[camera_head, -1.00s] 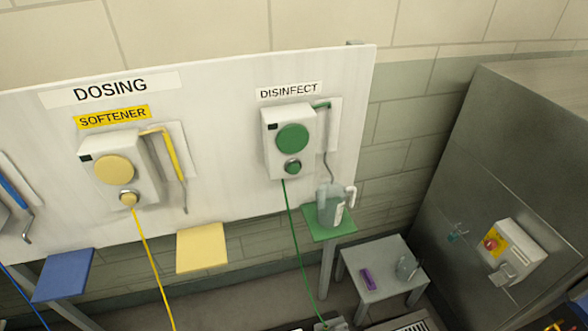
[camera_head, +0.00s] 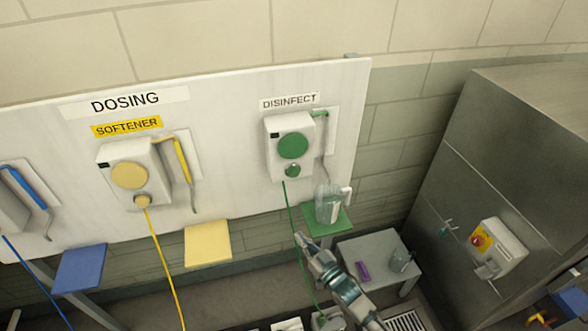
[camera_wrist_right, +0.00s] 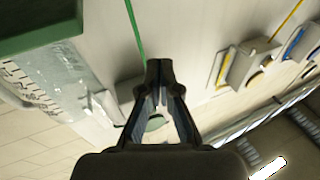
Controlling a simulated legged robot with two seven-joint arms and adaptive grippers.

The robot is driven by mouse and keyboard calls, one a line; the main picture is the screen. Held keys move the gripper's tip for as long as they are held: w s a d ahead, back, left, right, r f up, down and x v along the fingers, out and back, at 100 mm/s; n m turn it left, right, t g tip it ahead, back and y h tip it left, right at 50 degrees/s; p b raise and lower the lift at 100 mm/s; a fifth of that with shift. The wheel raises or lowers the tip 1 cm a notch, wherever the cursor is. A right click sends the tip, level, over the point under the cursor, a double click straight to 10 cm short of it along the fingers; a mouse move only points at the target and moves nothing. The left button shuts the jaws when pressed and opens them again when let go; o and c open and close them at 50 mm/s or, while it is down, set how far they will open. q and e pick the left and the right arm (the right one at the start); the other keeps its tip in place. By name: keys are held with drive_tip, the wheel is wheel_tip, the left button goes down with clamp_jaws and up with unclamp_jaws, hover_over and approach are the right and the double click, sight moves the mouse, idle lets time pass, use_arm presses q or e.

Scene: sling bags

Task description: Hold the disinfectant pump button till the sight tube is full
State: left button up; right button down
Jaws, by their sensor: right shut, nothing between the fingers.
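The disinfectant pump (camera_head: 273,158) is a white box on the dosing board under the DISINFECT label. It has a large green disc (camera_head: 293,146) and a smaller round green button (camera_head: 292,170) below. A sight tube (camera_head: 324,150) with a green top runs down its right side; its fill level is too small to read. A clear jug (camera_head: 327,205) stands on the green shelf (camera_head: 335,222) below. My right gripper (camera_head: 299,238) is shut and empty, below the pump and left of the shelf, apart from the button. It fills the middle of the wrist view (camera_wrist_right: 159,70). My left gripper is not in view.
A green hose (camera_head: 296,225) hangs from the pump close to my right gripper. The jug (camera_wrist_right: 50,85) and green shelf (camera_wrist_right: 30,25) are near in the wrist view. A grey stool (camera_head: 380,255) and a steel cabinet (camera_head: 480,180) stand to the right. The yellow softener pump (camera_head: 128,175) is left.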

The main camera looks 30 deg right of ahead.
sight(294, 172)
drive_tip(key=s+r+n+t+y+p, duration=0.1)
drive_tip(key=s+r+t+y, duration=0.1)
drive_tip(key=r, duration=0.8)
drive_tip(key=s+r+n+t+y+p, duration=0.1)
drive_tip(key=s+r+t+y, duration=0.15)
drive_tip(key=r, duration=0.75)
use_arm(q)
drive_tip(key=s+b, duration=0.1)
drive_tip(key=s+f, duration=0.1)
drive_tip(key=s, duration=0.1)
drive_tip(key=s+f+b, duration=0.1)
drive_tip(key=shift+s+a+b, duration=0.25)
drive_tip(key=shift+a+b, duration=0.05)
drive_tip(key=shift+b, duration=0.05)
use_arm(e)
drive_tip(key=w+d, duration=0.1)
drive_tip(key=w, duration=0.8)
drive_tip(key=shift+w+d+f, duration=0.2)
drive_tip(key=shift+d, duration=0.1)
drive_tip(key=shift+d+f, duration=0.1)
drive_tip(key=shift+d, duration=0.15)
drive_tip(key=shift+a, duration=0.15)
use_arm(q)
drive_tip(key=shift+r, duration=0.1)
use_arm(e)
drive_tip(key=shift+w, duration=0.15)
